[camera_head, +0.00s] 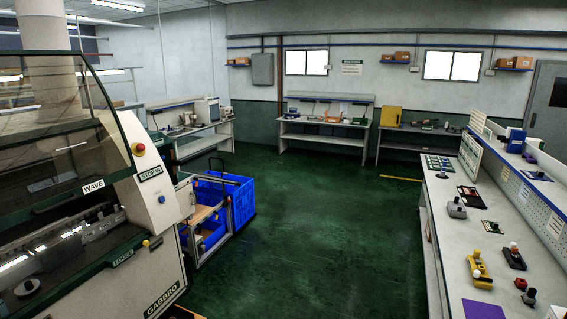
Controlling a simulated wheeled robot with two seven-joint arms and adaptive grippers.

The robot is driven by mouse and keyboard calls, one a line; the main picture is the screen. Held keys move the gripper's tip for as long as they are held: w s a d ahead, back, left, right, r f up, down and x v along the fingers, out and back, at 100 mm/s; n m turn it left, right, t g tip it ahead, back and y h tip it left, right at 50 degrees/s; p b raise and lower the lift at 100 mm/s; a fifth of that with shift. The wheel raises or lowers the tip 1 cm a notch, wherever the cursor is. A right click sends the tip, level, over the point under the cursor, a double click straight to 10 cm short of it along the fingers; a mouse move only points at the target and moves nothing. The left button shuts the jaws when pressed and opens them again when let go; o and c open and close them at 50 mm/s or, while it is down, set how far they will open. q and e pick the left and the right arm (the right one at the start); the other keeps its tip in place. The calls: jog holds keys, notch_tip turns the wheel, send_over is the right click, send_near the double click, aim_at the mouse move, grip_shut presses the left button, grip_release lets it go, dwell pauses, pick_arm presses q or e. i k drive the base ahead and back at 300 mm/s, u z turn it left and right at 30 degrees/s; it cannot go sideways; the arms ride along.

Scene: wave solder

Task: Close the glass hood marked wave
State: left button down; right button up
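The glass hood (60,145) is a tinted, see-through panel with a dark green frame, on the machine (160,215) at the left. A white label reading WAVE (93,187) sits near its lower edge. Below that edge there is a gap, and metal parts of the machine's interior (75,240) show through it, so the hood appears raised. The hood's left part runs out of the picture. Neither of my grippers is in view, and nothing is seen touching the hood.
A cart with blue crates (240,200) stands right of the machine. A long workbench (445,245) with small tools runs along the right. The green floor (330,240) between is clear.

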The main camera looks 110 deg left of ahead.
aim_at(8, 221)
jog(key=u, duration=4.25)
